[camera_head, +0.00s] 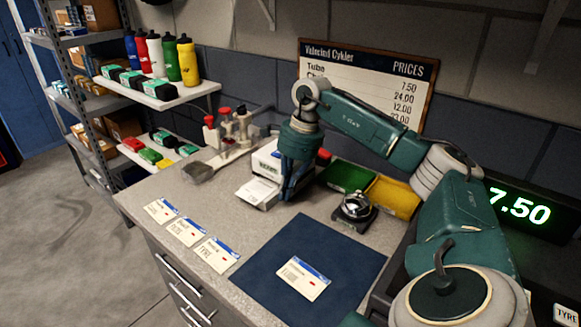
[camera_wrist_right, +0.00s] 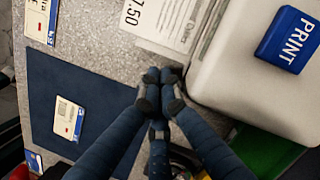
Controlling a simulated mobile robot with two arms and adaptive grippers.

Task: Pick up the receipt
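The receipt (camera_head: 257,192) is a white paper strip at the front of the white printer (camera_head: 268,160) on the counter. In the right wrist view the receipt (camera_wrist_right: 172,22) shows printed lines and "7.50", beside the printer body (camera_wrist_right: 230,75) with its blue PRINT button (camera_wrist_right: 290,40). My right gripper (camera_head: 287,198) points down next to the printer, partly hiding it. In the wrist view its dark fingertips (camera_wrist_right: 162,78) are together just off the receipt's edge, with no paper visible between them. My left gripper is not in view.
A dark blue mat (camera_head: 306,268) with a card (camera_head: 303,278) lies in front. Several price cards (camera_head: 185,231) line the counter's left edge. A silver bell (camera_head: 355,207), a green tray (camera_head: 347,176) and a yellow tray (camera_head: 394,196) stand right of the printer.

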